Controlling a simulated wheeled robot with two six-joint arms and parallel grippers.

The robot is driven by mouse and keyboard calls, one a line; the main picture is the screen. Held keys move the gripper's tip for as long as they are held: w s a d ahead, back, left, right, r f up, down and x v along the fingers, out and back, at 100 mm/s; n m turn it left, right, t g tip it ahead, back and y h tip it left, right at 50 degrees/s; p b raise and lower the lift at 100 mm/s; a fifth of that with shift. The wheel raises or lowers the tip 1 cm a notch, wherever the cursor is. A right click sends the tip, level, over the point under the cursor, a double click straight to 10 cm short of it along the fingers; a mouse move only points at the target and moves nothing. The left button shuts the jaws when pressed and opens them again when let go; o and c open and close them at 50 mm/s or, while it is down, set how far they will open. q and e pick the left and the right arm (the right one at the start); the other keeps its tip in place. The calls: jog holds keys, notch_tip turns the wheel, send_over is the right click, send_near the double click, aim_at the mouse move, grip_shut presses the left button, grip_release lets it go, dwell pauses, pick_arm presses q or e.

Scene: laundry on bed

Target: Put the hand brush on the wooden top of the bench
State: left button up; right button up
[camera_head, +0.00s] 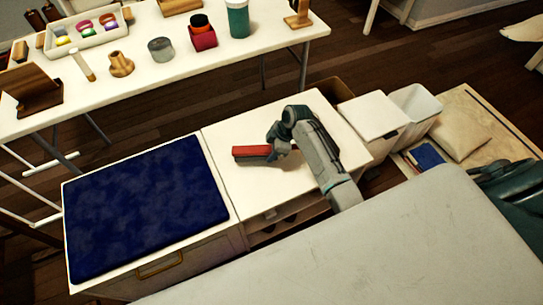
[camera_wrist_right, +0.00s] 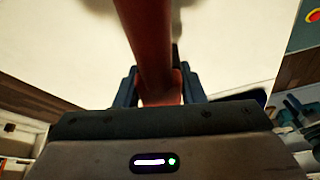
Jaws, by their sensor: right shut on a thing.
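The hand brush (camera_head: 251,151) has a red top and a darker underside. It lies level over the pale bare top of the bench (camera_head: 228,195), near the middle of that part. I cannot tell whether it touches the surface. My right gripper (camera_head: 274,147) is shut on one end of it. In the right wrist view the red brush handle (camera_wrist_right: 150,45) runs away from between the fingers of my right gripper (camera_wrist_right: 160,90), over the pale surface. My left gripper is not in view.
A dark blue cushion (camera_head: 145,208) covers the left part of the bench. Behind stands a white table (camera_head: 185,75) with cups, a tray and wooden items. White bins (camera_head: 415,103) stand to the right of the bench. Bare top lies around the brush.

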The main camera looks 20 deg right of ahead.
notch_tip(320, 180, down, 3)
jog(key=shift+f, duration=0.25)
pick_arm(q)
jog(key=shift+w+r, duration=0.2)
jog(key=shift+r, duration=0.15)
pick_arm(e)
jog(key=shift+f, duration=0.1)
jog(key=o, duration=1.1)
